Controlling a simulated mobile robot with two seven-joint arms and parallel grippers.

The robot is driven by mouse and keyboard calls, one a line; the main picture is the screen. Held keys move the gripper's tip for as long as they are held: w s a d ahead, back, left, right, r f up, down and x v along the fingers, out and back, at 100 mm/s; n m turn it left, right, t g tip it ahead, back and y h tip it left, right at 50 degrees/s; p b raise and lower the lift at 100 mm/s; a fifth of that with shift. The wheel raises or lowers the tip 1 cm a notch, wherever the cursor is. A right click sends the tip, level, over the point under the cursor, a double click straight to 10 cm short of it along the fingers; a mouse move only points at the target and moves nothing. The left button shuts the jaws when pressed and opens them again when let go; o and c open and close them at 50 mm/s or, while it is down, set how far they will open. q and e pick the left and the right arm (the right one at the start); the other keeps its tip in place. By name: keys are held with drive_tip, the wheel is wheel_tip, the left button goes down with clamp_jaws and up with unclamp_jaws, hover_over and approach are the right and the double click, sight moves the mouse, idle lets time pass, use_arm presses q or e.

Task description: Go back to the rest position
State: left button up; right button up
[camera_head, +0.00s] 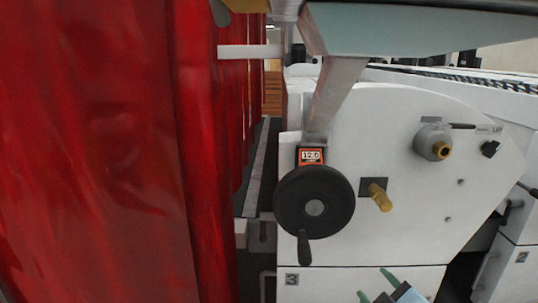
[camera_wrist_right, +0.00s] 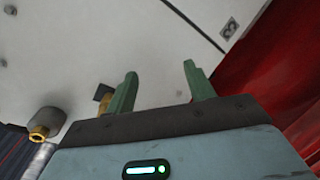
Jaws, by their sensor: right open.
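My right gripper (camera_head: 375,285) shows at the bottom edge of the head view, in front of the white machine panel. Its two green fingers are apart with nothing between them. In the right wrist view, the open green fingers (camera_wrist_right: 160,85) point toward the white panel (camera_wrist_right: 70,50). A black handwheel (camera_head: 315,203) with a crank handle is on the machine, up and left of the gripper and apart from it. An orange counter (camera_head: 311,156) above the wheel reads about 12.0. My left gripper is not in view.
A red curtain (camera_head: 95,150) fills the left side and also shows at the right of the wrist view (camera_wrist_right: 270,70). A brass knob (camera_head: 378,194) and a grey fitting with brass tip (camera_head: 434,143) stick out of the panel (camera_head: 400,240). A narrow gap separates curtain and machine.

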drive_tip(key=s+a+f+m+g, duration=0.1)
drive_tip(key=s+f, duration=0.2)
drive_tip(key=f, duration=0.3)
drive_tip(key=s+f+m+g+y, duration=0.1)
drive_tip(key=s+f, duration=0.3)
drive_tip(key=f, duration=0.3)
drive_tip(key=s+a+f+m+g, duration=0.1)
drive_tip(key=s+f+m, duration=0.15)
drive_tip(key=f, duration=0.35)
drive_tip(key=s+f+m+g, duration=0.2)
drive_tip(key=s+f+m, duration=0.1)
drive_tip(key=s+f, duration=0.9)
drive_tip(key=s, duration=0.4)
drive_tip(key=shift+s+a+f+g, duration=0.15)
drive_tip(key=shift+a+g, duration=0.05)
drive_tip(key=shift+g, duration=0.1)
drive_tip(key=shift+c, duration=0.3)
drive_tip(key=shift+c, duration=1.3)
drive_tip(key=shift+s, duration=0.2)
drive_tip(key=shift+c, duration=0.2)
